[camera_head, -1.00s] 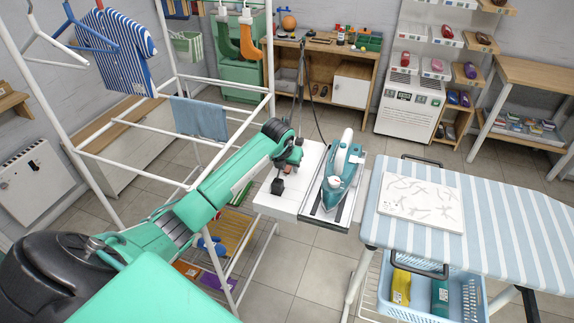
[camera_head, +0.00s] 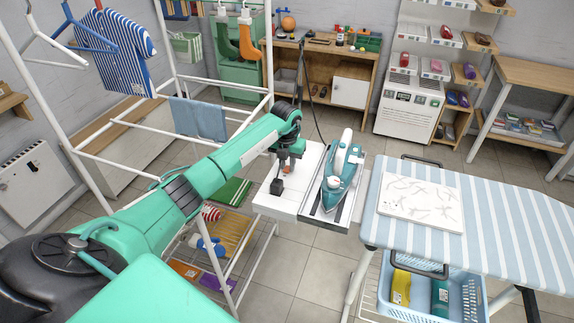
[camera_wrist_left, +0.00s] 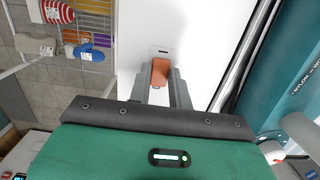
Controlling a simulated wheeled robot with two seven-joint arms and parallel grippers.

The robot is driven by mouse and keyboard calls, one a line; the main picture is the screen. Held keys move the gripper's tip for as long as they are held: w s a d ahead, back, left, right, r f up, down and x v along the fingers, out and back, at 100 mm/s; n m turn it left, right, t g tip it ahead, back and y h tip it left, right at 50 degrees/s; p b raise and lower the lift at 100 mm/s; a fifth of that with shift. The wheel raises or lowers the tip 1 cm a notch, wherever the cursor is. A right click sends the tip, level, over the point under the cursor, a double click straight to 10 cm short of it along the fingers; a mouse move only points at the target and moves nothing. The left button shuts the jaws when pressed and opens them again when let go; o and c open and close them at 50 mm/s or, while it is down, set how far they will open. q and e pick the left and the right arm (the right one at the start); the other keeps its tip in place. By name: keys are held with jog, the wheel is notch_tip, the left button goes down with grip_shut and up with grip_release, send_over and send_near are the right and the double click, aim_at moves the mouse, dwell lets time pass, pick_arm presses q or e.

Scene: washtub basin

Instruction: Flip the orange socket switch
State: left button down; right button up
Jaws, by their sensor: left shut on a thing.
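The orange socket switch (camera_wrist_left: 160,72) shows in the left wrist view, on a light plate on the white board (camera_head: 262,203) beside the iron. In the head view it is a small orange patch (camera_head: 285,169), partly covered by my gripper. My left gripper (camera_wrist_left: 159,78) points down at the board, with one finger on each side of the switch, and is shut on it. My right gripper is in neither view.
A teal and white iron (camera_head: 336,180) stands on a metal rest just right of the gripper, its cord rising behind. A striped ironing board (camera_head: 515,225) is farther right. A white drying rack (camera_head: 135,117) stands left of my arm.

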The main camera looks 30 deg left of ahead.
aim_at(286, 169)
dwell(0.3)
pick_arm(q)
jog(key=c, duration=1.3)
grip_release()
jog(key=shift+r, duration=0.6)
jog(key=r+b, duration=0.1)
jog(key=r, duration=0.3)
jog(key=r+b, duration=0.1)
jog(key=r, duration=0.3)
jog(key=r+b, duration=0.1)
jog(key=r, duration=0.3)
jog(key=shift+s+r, duration=0.35)
jog(key=shift+s, duration=0.05)
